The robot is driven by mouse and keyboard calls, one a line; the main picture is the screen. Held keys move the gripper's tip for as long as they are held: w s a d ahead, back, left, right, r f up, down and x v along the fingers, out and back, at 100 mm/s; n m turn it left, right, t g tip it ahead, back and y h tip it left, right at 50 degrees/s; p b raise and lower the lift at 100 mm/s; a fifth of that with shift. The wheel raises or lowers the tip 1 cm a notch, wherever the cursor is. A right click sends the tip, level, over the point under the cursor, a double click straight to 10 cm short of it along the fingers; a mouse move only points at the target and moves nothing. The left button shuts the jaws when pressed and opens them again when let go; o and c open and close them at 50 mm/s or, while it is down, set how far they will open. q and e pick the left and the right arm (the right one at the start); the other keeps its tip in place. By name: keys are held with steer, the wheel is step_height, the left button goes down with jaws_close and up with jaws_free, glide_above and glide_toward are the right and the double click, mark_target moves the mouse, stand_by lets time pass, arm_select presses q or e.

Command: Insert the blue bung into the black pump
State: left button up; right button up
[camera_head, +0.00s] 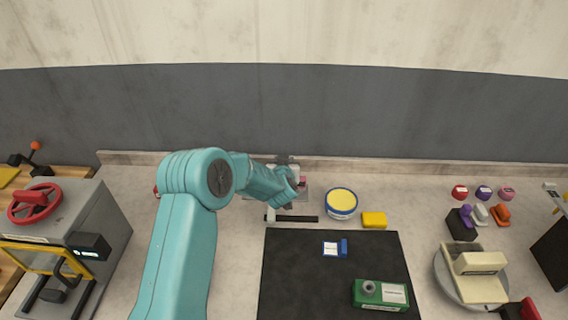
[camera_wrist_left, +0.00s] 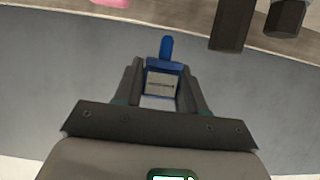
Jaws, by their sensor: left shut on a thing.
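My left gripper (camera_wrist_left: 160,92) is shut on a blue piece, which looks like the blue bung (camera_wrist_left: 167,48). It has a grey label on its body and a rounded blue peg pointing away from the gripper. In the head view my left gripper (camera_head: 291,182) is near the back of the counter, and its own wrist hides most of what it holds. I cannot pick out the black pump with certainty. Two dark blocky parts (camera_wrist_left: 231,22) show at the top right of the left wrist view, cut off by the edge. My right gripper is not in view.
A black mat (camera_head: 290,285) carries a blue block with a white label (camera_head: 331,249) and a green box (camera_head: 368,299). A turntable (camera_head: 442,273) is right; a grey machine (camera_head: 105,220) is left.

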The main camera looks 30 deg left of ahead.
arm_select(q)
steer(key=shift+r+p, duration=1.7)
steer(key=shift+r, duration=0.85)
steer(key=shift+f, duration=0.1)
